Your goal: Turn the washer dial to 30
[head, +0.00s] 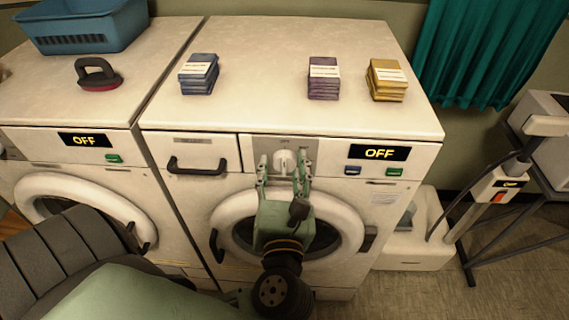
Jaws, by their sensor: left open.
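The washer (390,219) stands in the middle, with its white dial (285,161) on the front panel and its display (379,152) reading OFF. I cannot read the marks around the dial. My left gripper (283,172) is in front of the panel, pointing up at the dial. Its two fingers are open, one on each side of the dial. I cannot tell whether they touch it. The gripper and wrist hide part of the round door. My right gripper is not in view.
A second machine (40,146) at left also reads OFF, with a blue basket (83,40) and a dark-handled brush (97,75) on top. Blue (199,76), purple (324,80) and yellow (387,80) stacks sit on the washer. A drawer handle (197,166) juts out left of the dial.

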